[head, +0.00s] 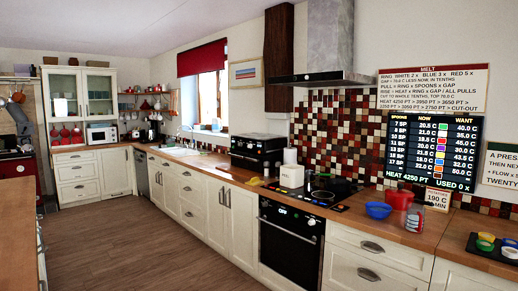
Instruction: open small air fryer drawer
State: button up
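No appliance here can be made out for certain as the small air fryer. A black boxy appliance (257,150) stands on the wooden counter left of the hob, and its front details are too small to read. A small white boxy appliance (291,176) stands at the hob's left edge; I cannot tell whether it has a drawer. My gripper and arm are not in view.
A black built-in oven (290,243) sits under the hob (322,190). A blue bowl (378,210), a red pot (399,199) and a black tray (492,248) with small bowls stand on the right counter. The wooden floor (125,245) is clear at left.

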aim_at(256, 161)
jog(key=i+u, duration=0.2)
jog(key=u, duration=0.3)
jog(key=i, duration=3.3)
jog(key=i+z, duration=0.1)
jog(key=i, duration=0.7)
jog(key=i+j+z, duration=0.1)
jog(key=i, duration=0.7)
jog(key=i+j+z, duration=0.1)
jog(key=z, duration=0.25)
jog(key=i, duration=0.1)
